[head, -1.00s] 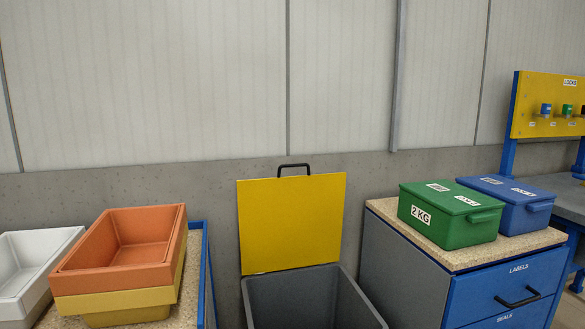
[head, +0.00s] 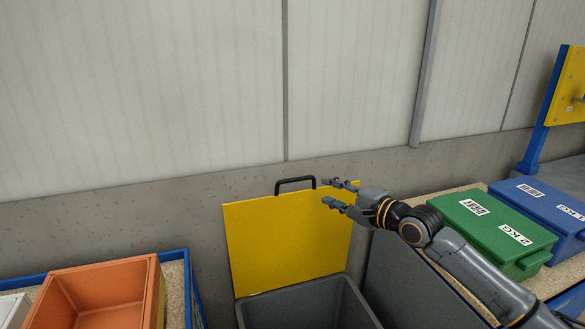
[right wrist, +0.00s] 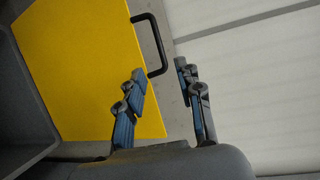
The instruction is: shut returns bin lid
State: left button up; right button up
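The returns bin (head: 310,305) is a grey open box standing on the floor at the bottom middle of the head view. Its yellow lid (head: 275,240) stands raised and upright at the back, close to the wall. A black handle (head: 295,184) sits on the lid's top edge; it also shows in the right wrist view (right wrist: 160,45). My right gripper (head: 332,193) is open and empty, in front of the lid's upper right corner, to the right of the handle. In the right wrist view its fingers (right wrist: 162,85) are spread apart near the handle. My left gripper is out of view.
A cabinet with a speckled top stands right of the bin, holding a green box (head: 490,230) and a blue box (head: 545,210). Left of the bin, an orange tub (head: 105,290) stands on a blue-edged bench. The grey wall (head: 120,220) is close behind.

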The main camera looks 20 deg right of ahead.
aim_at(298, 180)
jog(key=x, duration=1.3)
jog(key=shift+a, duration=0.1)
grip_shut()
